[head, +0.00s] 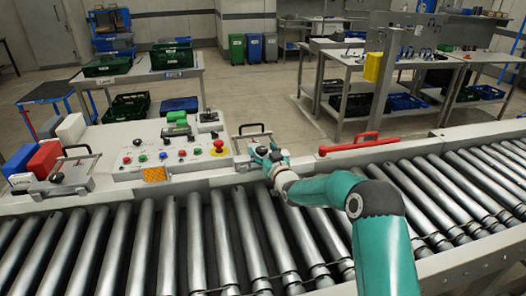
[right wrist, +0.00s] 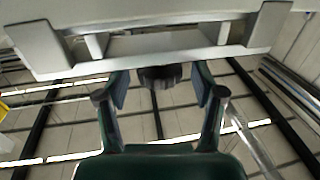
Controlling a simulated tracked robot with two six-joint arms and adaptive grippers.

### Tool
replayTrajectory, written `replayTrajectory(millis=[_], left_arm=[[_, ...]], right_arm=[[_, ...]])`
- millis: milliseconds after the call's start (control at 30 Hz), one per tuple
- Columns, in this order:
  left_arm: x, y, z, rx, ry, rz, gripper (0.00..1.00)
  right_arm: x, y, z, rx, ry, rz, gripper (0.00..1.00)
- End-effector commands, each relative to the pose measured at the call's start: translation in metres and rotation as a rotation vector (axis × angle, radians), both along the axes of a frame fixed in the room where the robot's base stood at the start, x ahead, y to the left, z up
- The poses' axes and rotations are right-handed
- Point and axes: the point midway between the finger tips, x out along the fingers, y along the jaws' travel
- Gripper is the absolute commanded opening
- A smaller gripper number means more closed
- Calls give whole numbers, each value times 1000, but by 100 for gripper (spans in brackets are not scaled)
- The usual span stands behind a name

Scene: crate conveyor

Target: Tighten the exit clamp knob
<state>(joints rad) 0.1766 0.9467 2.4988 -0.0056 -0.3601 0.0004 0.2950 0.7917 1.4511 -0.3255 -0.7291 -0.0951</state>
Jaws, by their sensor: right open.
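The exit clamp (head: 252,136), with a black bar handle, stands on the conveyor's far rail in the head view. My right gripper (head: 264,153) is at this clamp and hides much of it there, including the knob. In the right wrist view, the dark round clamp knob (right wrist: 160,77) sits under a pale metal plate (right wrist: 150,48). The open fingers of my right gripper (right wrist: 161,92) stand one on each side of the knob, with a gap visible on both sides. My left gripper is not in view.
Conveyor rollers (head: 172,245) fill the foreground. A control panel (head: 165,145) with buttons and a red emergency stop is left of the clamp. A red handle (head: 348,144) lies along the rail to the right. Another clamp (head: 62,178) stands far left.

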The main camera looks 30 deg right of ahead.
Motion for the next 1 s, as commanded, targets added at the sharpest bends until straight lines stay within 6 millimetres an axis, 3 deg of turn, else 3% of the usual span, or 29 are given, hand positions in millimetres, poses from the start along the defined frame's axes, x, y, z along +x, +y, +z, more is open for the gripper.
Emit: replayTrajectory(millis=[67, 400, 667, 1000], left_arm=[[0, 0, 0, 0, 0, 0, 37], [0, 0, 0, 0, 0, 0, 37], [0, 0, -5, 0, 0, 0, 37], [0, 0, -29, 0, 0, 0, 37]], right_arm=[[0, 0, 0, 0, 0, 0, 65], [0, 0, 0, 0, 0, 0, 8], [0, 1, -1, 0, 0, -16, 7], [0, 4, -3, 2, -1, -157, 7]])
